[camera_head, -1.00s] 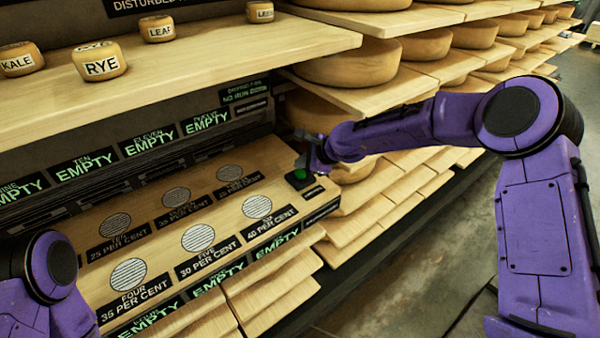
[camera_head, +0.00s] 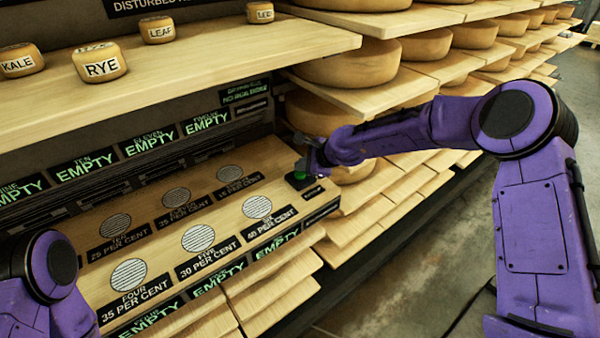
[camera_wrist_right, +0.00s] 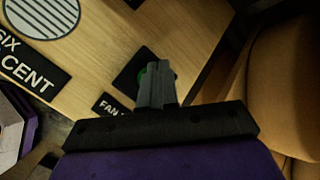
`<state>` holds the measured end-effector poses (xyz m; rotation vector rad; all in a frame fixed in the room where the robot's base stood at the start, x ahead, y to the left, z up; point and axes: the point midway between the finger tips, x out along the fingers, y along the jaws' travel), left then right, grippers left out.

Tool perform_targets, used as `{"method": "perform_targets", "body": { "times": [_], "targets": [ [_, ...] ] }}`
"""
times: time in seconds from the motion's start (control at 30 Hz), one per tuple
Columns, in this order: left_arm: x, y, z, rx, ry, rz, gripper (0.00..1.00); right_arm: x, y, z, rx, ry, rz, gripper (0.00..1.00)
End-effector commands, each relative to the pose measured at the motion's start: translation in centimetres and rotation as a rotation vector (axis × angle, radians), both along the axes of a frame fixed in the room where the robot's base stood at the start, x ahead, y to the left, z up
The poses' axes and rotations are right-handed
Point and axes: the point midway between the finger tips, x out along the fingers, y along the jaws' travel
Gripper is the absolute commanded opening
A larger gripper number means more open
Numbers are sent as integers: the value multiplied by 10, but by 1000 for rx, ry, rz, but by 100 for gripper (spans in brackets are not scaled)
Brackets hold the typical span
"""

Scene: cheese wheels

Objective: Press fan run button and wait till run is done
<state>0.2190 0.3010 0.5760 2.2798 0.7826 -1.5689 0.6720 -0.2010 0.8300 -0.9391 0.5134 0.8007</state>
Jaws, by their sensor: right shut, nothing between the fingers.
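The green fan button (camera_head: 300,175) sits in a black square housing at the right end of the wooden fan board (camera_head: 228,194). In the right wrist view the button (camera_wrist_right: 143,77) is mostly hidden behind my finger tips. My right gripper (camera_head: 302,165) is shut and empty, with its tips right at the button. I cannot tell whether they touch it. A small display (camera_head: 245,103) above the back of the board shows two lines of green text, too small to read surely. My left gripper is out of view; only part of that arm shows.
A shelf (camera_head: 190,60) with small labelled cheeses overhangs the board at the back. Large cheese wheels (camera_head: 345,65) stand on racks to the right, close behind my right gripper. Several displays along the board read EMPTY. Open floor lies at the lower right.

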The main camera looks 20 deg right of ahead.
Motion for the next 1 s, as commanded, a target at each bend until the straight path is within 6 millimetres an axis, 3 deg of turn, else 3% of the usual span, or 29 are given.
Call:
{"method": "perform_targets", "body": {
  "times": [1.0],
  "targets": [
    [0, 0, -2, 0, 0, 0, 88, 0, 0, -10, 0, 1, -1, 0]
  ]
}}
